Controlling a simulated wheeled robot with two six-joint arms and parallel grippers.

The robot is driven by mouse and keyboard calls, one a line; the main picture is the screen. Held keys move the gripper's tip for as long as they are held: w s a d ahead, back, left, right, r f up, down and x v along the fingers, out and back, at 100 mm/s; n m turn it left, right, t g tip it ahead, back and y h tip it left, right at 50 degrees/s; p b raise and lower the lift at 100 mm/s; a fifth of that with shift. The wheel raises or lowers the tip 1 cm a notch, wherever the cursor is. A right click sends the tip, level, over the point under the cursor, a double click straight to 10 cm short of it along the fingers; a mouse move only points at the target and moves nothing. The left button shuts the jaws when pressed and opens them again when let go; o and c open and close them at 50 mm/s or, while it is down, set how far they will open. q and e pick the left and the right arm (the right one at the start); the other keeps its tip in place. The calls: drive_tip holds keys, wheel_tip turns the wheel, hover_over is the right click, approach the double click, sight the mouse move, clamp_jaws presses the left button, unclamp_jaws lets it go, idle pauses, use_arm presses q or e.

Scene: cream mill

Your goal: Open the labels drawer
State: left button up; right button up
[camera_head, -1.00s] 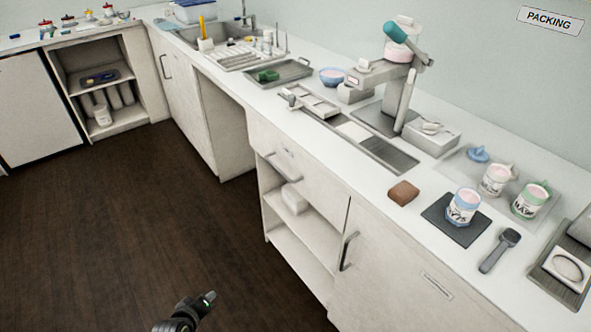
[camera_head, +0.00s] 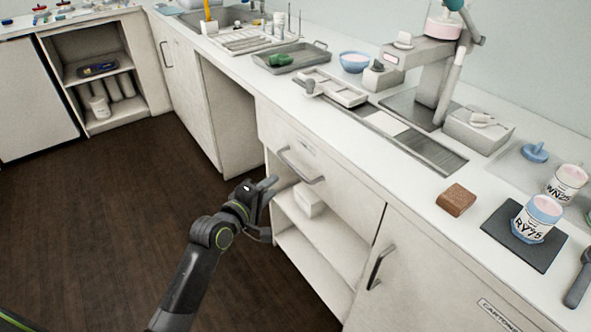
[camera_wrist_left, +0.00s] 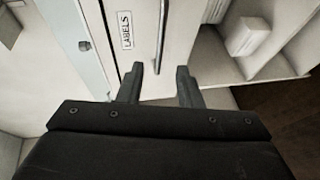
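The labels drawer (camera_head: 345,189) is shut, a pale front under the counter with a bar handle (camera_head: 300,165). In the left wrist view its LABELS tag (camera_wrist_left: 126,30) and its dark bar handle (camera_wrist_left: 162,35) show just past my fingertips. My left gripper (camera_head: 268,208) is open and empty, in front of the drawer unit, left of and below the handle in the head view. In the left wrist view the gripper (camera_wrist_left: 160,76) has its fingers apart, with the handle ahead lined up between them and not held. My right gripper is not in view.
Below the drawer is an open shelf (camera_head: 325,240) with a white box (camera_head: 309,200). A cupboard door with its own handle (camera_head: 381,266) stands to the right. The counter above holds a brown block (camera_head: 456,200) and a tray (camera_head: 290,57). The dark floor (camera_head: 100,220) at left is clear.

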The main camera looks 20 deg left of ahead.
sight(295, 169)
use_arm(q)
drive_tip(key=b+x, duration=0.1)
drive_tip(key=x, duration=1.1)
drive_tip(key=shift+w+b, duration=0.15)
drive_tip(key=shift+b, duration=0.2)
drive_tip(key=shift+c, duration=0.2)
clamp_jaws()
